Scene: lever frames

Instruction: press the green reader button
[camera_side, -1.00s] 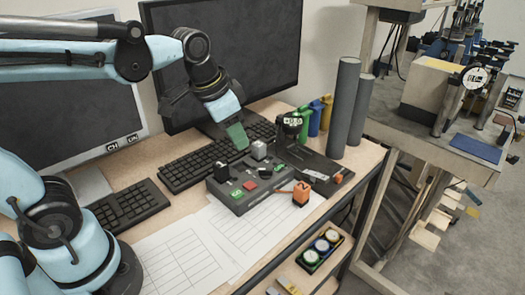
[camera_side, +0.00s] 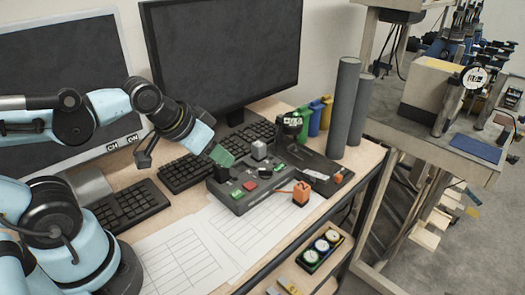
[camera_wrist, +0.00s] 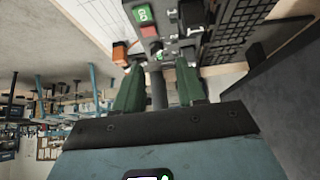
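A dark control box (camera_side: 250,203) lies on the desk in the side view. It carries a green marked patch (camera_side: 237,194), a red button (camera_side: 250,185), a black knob, a grey block (camera_side: 259,150) and a small green piece (camera_side: 280,167) near its right end. I cannot tell which green piece is the reader button. My gripper (camera_side: 221,156) is above the box's back left part, close to the black knob (camera_side: 221,173). In the wrist view, my gripper (camera_wrist: 158,88) has its two green fingers apart, with the green patch (camera_wrist: 143,15) and red button (camera_wrist: 149,31) beyond them.
An orange block (camera_side: 301,193) stands by the box's right front corner; it also shows in the wrist view (camera_wrist: 120,54). A black stand (camera_side: 318,175) is right of the box. Keyboards (camera_side: 128,205), monitors (camera_side: 225,50) and grey cylinders (camera_side: 344,108) surround it. Papers (camera_side: 185,252) lie in front.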

